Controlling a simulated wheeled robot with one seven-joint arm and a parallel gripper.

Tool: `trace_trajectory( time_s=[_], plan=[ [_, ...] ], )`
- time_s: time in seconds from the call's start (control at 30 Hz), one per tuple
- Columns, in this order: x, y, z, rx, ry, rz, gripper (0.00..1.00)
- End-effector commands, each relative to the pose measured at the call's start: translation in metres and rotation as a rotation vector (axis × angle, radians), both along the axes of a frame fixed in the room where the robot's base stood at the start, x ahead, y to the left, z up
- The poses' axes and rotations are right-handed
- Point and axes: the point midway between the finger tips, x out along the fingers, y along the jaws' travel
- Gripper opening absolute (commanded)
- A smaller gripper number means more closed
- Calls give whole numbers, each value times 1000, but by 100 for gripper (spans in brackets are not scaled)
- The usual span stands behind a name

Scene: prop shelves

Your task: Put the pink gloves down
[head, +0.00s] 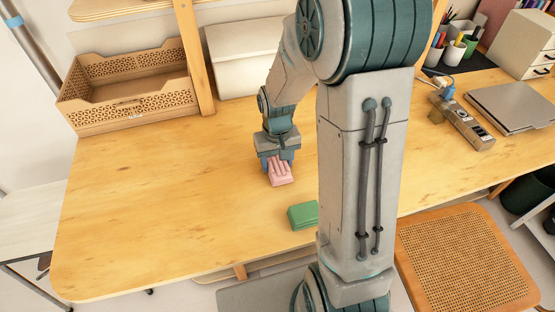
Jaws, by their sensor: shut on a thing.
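The pink gloves (281,176) show in the head view near the middle of the wooden table (170,210). They are in my gripper (278,160), which points down and is shut on them. The gloves' lower end shows below the jaws; their upper part is partly hidden by the jaws. They are at or very near the table top, and I cannot tell whether they touch it.
A green folded thing (303,215) lies nearer the front edge, partly behind my arm. A brown perforated crate (130,95) and a white box (245,55) stand at the back. A power strip (466,127) lies at right.

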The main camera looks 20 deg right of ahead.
Motion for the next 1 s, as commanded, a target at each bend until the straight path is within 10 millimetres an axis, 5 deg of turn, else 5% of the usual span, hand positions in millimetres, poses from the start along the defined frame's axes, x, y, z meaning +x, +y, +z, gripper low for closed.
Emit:
trace_trajectory(
  time_s=[0.03, 0.1, 0.5, 1.0],
  plan=[
    [0, 0, -2, 0, 0, 0, 59],
    [0, 0, -1, 0, 0, 0, 75],
    [0, 0, 7, 0, -2, 0, 75],
    [1, 0, 104, 0, -4, 0, 75]
  ],
)
